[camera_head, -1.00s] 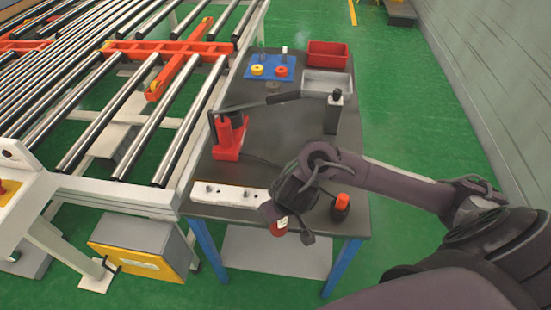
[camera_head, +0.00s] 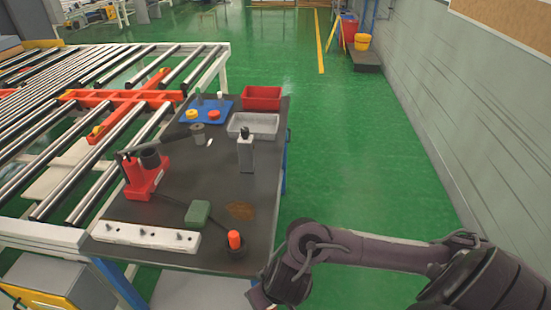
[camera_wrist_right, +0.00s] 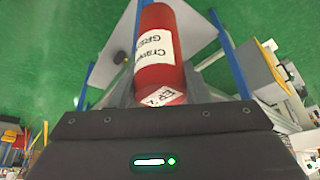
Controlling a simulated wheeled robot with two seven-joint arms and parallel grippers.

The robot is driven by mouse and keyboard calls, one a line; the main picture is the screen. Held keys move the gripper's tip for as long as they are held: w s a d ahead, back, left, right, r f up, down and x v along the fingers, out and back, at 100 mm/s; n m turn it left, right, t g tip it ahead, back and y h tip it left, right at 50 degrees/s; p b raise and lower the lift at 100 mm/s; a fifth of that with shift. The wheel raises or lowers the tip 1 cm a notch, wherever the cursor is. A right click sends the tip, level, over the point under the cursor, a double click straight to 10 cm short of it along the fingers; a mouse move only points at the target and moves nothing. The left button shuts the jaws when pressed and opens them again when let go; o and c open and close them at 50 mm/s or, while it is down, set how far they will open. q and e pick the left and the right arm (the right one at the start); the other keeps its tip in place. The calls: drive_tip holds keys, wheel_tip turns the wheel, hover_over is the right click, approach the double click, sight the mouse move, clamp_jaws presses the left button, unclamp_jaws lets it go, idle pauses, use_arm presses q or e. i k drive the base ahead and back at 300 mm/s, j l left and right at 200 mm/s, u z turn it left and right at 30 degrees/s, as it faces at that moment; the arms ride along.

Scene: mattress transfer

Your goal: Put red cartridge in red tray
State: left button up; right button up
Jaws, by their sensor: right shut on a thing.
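The red cartridge (camera_wrist_right: 157,50), a red cylinder with a white printed label, is held in my right gripper (camera_wrist_right: 150,92) in the right wrist view. In the head view my right gripper (camera_head: 260,298) is low at the bottom edge, beside the table's near right corner, and the cartridge cannot be made out there. The red tray (camera_head: 262,92) stands at the far right corner of the dark table, well away from the gripper. My left gripper is not in view.
On the table (camera_head: 190,190) stand a grey tray (camera_head: 262,122), a blue tray (camera_head: 190,117), a dark-topped bottle (camera_head: 246,155), a red lever press (camera_head: 142,182), a green block (camera_head: 198,212), a white strip (camera_head: 146,237) and an orange-topped item (camera_head: 235,240).

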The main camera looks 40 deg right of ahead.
sight(256, 105)
drive_tip(key=l+u, duration=0.15)
drive_tip(key=l, duration=0.4)
drive_tip(key=k+l+u, duration=0.15)
drive_tip(key=l, duration=0.4)
drive_tip(key=l+u, duration=0.15)
drive_tip(key=l, duration=0.45)
drive_tip(key=k+l+u, duration=0.15)
drive_tip(key=l, duration=0.35)
